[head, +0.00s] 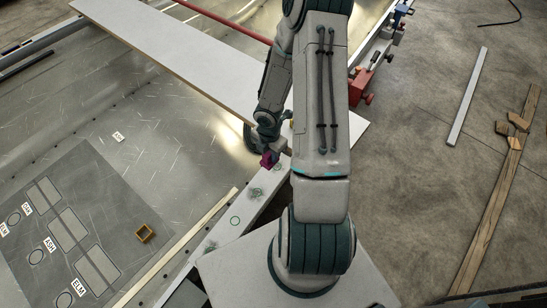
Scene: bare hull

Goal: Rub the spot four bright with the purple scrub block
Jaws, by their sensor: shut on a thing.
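The purple scrub block (268,159) is in my gripper (272,150), which is shut on it. The gripper and block are just left of my upright arm, over the far part of a narrow pale beam. Whether the block touches the beam cannot be told from here. The beam carries a dark smudged spot (254,192), a green ringed spot (235,220) and another dark smudge (211,245). No number is readable on them, so I cannot tell which is spot four. My arm hides part of the beam.
A grey panel (150,205) with marked outlines and labels such as ASH and ELM lies at the left. A long white board (190,55) crosses behind my arm. Red clamps (362,85) stand right of it.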

